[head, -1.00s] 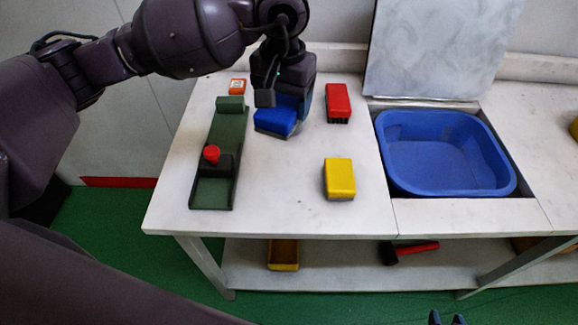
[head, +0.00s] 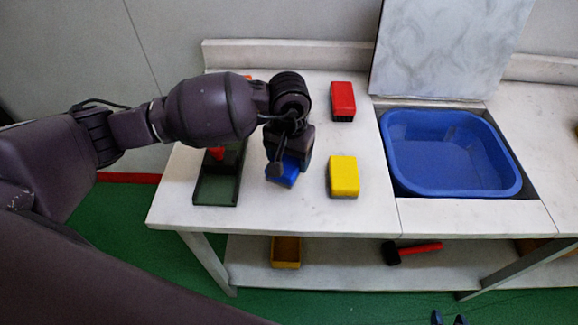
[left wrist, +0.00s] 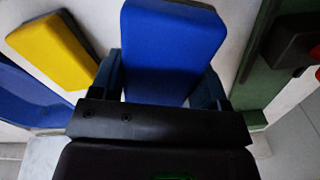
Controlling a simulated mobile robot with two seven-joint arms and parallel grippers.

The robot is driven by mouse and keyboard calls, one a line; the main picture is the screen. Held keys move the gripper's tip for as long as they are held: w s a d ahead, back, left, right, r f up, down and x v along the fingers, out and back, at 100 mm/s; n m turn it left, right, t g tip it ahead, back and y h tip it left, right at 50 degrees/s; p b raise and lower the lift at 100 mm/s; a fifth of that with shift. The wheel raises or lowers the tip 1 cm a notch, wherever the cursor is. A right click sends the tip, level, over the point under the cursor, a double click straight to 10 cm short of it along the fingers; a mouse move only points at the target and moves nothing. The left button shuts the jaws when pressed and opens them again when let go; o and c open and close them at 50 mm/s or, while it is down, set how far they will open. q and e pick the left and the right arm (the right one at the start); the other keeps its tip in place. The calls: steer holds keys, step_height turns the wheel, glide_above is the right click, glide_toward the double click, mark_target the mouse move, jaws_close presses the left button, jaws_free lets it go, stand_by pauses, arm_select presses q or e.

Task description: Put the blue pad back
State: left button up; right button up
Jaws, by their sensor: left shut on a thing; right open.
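The blue pad (head: 281,173) is a small block with a dark underside, partly hidden by my left gripper in the head view. My left gripper (head: 288,163) is shut on it, between the green tray and the yellow pad. In the left wrist view the blue pad (left wrist: 172,50) fills the space between the two fingers (left wrist: 165,85). Whether the pad touches the table I cannot tell. The tips of my right gripper (head: 448,318) show at the bottom edge of the head view, apart and empty.
The yellow pad (head: 343,176) lies right of my left gripper, the red pad (head: 342,101) behind it. The green tray (head: 216,192) with a red knob stands left. A blue basin (head: 450,150) sits in the worktop. A yellow box (head: 286,252) and hammer (head: 412,250) lie on the lower shelf.

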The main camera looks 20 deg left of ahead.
mark_target(289, 168)
arm_select(q)
step_height(289, 168, down, 4)
steer(key=shift+f, duration=0.1)
steer(key=o, duration=1)
steer(key=shift+c, duration=0.2)
step_height(289, 168, up, 11)
steer(key=shift+f, duration=0.1)
steer(key=shift+r, duration=0.75)
